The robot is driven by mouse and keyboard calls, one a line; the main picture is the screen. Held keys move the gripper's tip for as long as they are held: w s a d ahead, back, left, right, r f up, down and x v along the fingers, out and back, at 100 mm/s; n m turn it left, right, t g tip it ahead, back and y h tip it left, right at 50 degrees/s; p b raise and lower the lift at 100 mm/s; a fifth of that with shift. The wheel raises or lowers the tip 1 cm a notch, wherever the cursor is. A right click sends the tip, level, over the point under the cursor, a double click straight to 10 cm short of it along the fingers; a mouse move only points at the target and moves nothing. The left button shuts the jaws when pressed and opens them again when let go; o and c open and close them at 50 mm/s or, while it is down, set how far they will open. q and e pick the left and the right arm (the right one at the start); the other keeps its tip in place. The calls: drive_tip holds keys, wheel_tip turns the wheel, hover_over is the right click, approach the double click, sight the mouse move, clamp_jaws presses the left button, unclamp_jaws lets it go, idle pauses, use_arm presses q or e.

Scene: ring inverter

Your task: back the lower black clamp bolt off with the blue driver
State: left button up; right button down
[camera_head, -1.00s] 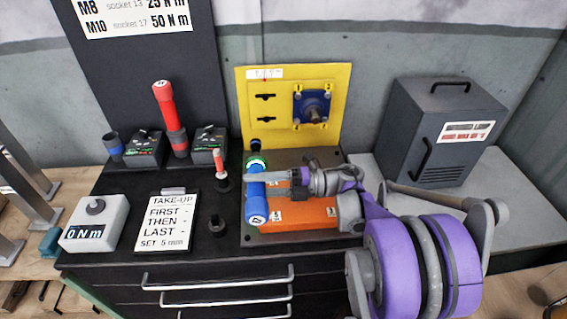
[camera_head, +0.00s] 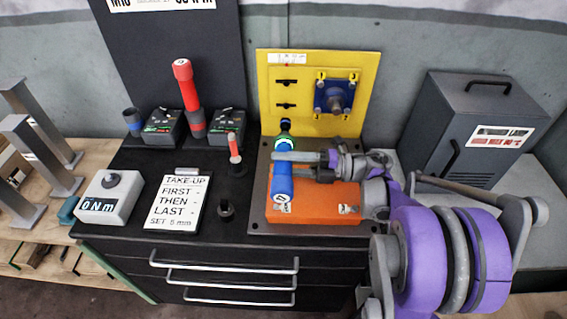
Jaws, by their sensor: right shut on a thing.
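My right gripper (camera_head: 305,157) is shut on the blue driver (camera_head: 282,183), with one grey finger across its top. Beyond the ring a dark round part (camera_head: 285,122) shows at the panel's lower left. I cannot tell whether it is the lower clamp bolt or whether the driver touches it. Two small black fittings show above it, the lower one (camera_head: 286,105) nearer the driver. My left gripper is out of view.
An orange block (camera_head: 330,206) sits close below and right of the driver. A blue flange (camera_head: 325,97) is on the panel. A grey cabinet (camera_head: 465,110) stands right.

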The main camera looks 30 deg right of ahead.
sight(285, 140)
drive_tip(key=shift+w+d, duration=0.55)
drive_tip(key=shift+w, duration=0.3)
drive_tip(key=shift+w+d, duration=0.5)
drive_tip(key=shift+w, duration=0.35)
drive_tip(key=shift+w+d, duration=0.55)
drive_tip(key=shift+w, duration=0.3)
drive_tip(key=shift+w+d+r, duration=0.1)
drive_tip(key=shift+w+d, duration=0.45)
drive_tip(key=shift+w, duration=0.3)
idle(0.5)
drive_tip(key=shift+s+a, duration=0.45)
drive_tip(key=shift+s, duration=0.25)
drive_tip(key=shift+s+a, duration=0.45)
drive_tip(key=shift+s, duration=0.3)
drive_tip(key=shift+s+a, duration=0.45)
drive_tip(key=shift+s, duration=0.25)
